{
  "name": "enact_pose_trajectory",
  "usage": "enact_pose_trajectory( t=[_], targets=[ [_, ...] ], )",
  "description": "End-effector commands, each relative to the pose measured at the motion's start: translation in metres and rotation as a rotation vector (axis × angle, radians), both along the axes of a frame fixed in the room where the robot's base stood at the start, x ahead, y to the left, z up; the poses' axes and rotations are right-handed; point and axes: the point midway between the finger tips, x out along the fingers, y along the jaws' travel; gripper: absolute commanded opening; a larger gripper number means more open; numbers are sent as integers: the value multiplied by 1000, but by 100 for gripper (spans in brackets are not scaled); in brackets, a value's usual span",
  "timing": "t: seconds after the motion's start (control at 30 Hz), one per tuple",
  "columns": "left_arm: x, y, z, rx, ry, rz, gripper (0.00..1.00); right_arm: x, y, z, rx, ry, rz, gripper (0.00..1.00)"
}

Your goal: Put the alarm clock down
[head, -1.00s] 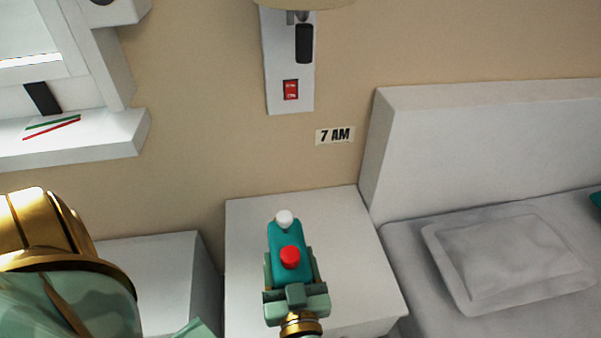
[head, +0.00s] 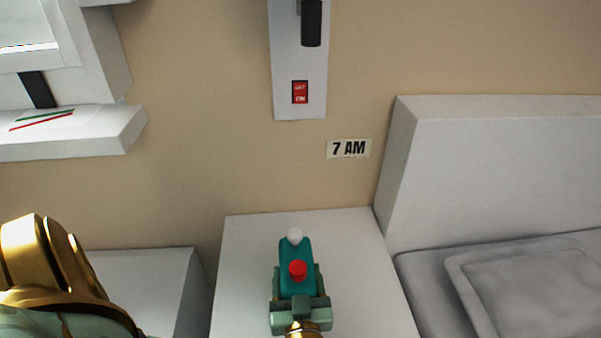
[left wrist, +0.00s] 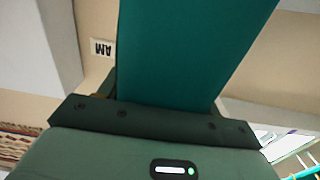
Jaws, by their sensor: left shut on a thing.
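The alarm clock (head: 296,283) is a teal block with a red button on it and a white knob at its far end. My left gripper (head: 301,300) is shut on it, with green fingers on both sides. In the head view the clock is over the white bedside table top (head: 250,260). I cannot tell whether it touches the surface. In the left wrist view the teal clock (left wrist: 190,50) fills the upper middle, in front of the gripper body. My right gripper is not in view.
A "7 AM" label (head: 349,148) is on the wall behind the table. A white panel with a red switch (head: 300,92) is above it. The bed headboard (head: 480,170) and pillow (head: 530,285) are at the right. The table top around the clock looks clear.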

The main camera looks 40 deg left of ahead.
Motion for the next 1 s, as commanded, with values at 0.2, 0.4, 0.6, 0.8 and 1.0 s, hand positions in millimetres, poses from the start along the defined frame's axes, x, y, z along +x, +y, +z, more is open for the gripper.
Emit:
enact_pose_trajectory(
  t=[0.2,0.4,0.6,0.8,1.0],
  targets=[
    [1,0,2,3,-5,-1,16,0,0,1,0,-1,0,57],
    [0,0,-1,2,-1,0,85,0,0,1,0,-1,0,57],
    [0,0,-2,1,-2,0,85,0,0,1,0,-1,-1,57],
    [-9,-10,5,-3,-2,0,85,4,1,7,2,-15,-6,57],
    [-39,-46,7,-3,-1,2,85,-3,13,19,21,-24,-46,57]
  ],
)
